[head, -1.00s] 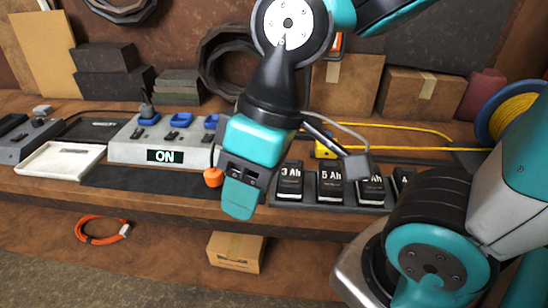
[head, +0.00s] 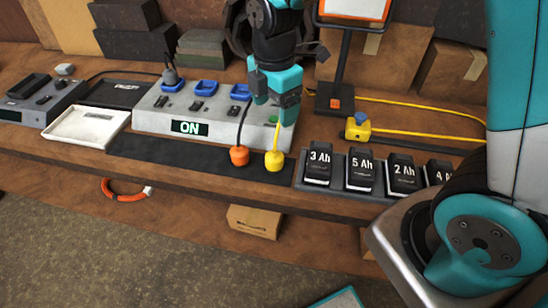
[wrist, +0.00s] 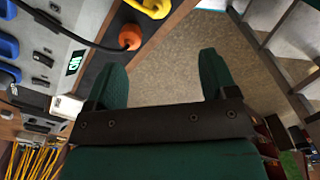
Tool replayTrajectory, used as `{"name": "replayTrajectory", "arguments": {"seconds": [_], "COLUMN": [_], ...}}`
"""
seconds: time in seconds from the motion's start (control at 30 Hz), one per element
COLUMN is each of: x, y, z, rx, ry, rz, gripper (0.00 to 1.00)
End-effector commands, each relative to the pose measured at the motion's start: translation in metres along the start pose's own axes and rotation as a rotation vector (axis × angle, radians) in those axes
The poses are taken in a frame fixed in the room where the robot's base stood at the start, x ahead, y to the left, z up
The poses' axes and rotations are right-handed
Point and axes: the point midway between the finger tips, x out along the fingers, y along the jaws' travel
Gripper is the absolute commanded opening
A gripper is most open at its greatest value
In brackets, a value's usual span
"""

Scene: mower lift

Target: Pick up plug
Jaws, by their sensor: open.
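An orange plug (head: 239,156) on a black cord and a yellow plug (head: 274,160) on a yellow cord sit side by side at the bench's front edge, on the dark strip before the grey power unit (head: 150,121). In the wrist view the orange plug (wrist: 130,37) and the yellow plug (wrist: 150,8) show at the top, beyond my left finger. A dark plug (head: 170,74) stands in a blue socket at the unit's left. My gripper (head: 273,102) is open and empty, over the unit's right end. Between its fingers (wrist: 163,75) the wrist view shows only floor.
A battery rack (head: 340,187) with several labelled packs stands right of the plugs. A yellow block (head: 358,128) with a blue knob and yellow cables lie behind it. A white tray (head: 85,127) is at left. An orange cable coil (head: 125,190) hangs below the bench edge.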

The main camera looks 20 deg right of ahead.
Motion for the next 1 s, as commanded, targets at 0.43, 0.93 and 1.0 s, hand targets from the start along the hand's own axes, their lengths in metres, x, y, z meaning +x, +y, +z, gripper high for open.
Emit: {"name": "replayTrajectory", "arguments": {"seconds": [0.43,0.93,1.0], "x": [0.093,0.142,0.152], "y": [-0.001,0.003,0.004], "z": [-0.001,0.005,0.006], "rx": [-0.01,-0.008,-0.009], "ry": [-0.001,-0.001,-0.001], "rz": [-0.008,-0.006,-0.005], "gripper": [0.79,0.79,0.79]}}
